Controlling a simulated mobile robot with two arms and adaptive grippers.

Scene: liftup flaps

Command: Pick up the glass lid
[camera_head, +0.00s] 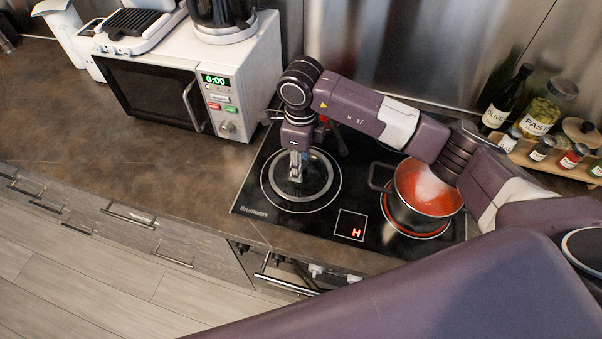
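The glass lid (322,189), round with a metal rim, lies flat on the left burner of the black cooktop. My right gripper (295,176) points down over the middle of the lid, at its knob. The fingers hide the knob, and the view is too small to tell whether they are closed on it. My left gripper is not in view.
A pot (403,213) with red contents and steam stands on the glowing right burner of the cooktop (290,223), below my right arm. A white microwave (246,88) stands left of the cooktop. Jars and bottles (541,117) stand at the right. The left counter (60,120) is clear.

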